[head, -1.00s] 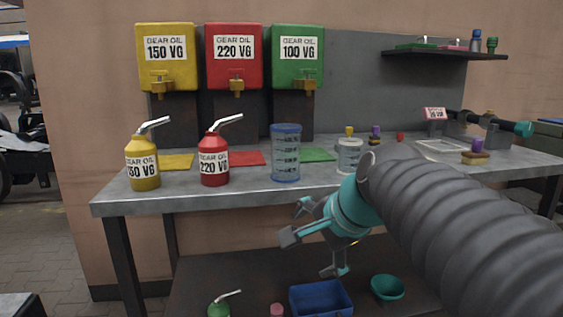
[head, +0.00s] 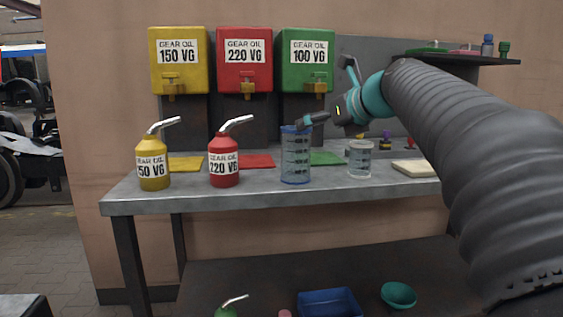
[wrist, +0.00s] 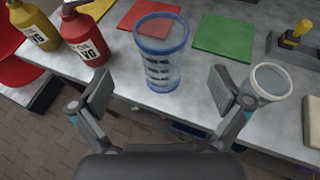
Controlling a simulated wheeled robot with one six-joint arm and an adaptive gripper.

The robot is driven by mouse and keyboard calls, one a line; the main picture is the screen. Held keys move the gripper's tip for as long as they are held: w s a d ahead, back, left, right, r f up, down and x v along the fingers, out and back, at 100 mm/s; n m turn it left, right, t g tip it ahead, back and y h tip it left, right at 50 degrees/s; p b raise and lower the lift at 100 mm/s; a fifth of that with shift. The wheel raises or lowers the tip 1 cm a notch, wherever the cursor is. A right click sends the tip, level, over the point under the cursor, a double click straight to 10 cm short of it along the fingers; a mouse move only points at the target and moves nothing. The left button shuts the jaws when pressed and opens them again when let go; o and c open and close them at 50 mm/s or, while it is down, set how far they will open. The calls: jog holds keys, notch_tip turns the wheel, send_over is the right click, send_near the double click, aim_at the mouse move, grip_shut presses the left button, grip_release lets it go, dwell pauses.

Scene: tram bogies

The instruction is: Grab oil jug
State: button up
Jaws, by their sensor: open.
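A clear jug with a blue rim and dark markings (head: 296,156) stands upright on the grey workbench (head: 200,199). In the wrist view the jug (wrist: 162,55) is ahead of my open fingers, roughly centred between them. My gripper (head: 325,92) is open and empty in the head view, up and right of the jug; its lower finger overlaps the jug's rim there, and I cannot tell if they touch. It also shows in the wrist view (wrist: 160,92). A yellow 150 VG oil can (head: 153,165) and a red 220 VG oil can (head: 223,162) stand left of the jug.
A smaller clear cup (head: 360,160) stands right of the jug. Yellow (head: 171,62), red (head: 244,60) and green (head: 306,62) gear oil dispensers hang behind the bench. A blue bin (head: 330,302) and a green bowl (head: 398,294) are on the lower shelf.

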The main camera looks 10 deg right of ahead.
aim_at(296, 134)
jog(key=x, duration=1)
jog(key=shift+w, duration=0.2)
jog(key=shift+d, duration=0.1)
jog(key=c, duration=1.6)
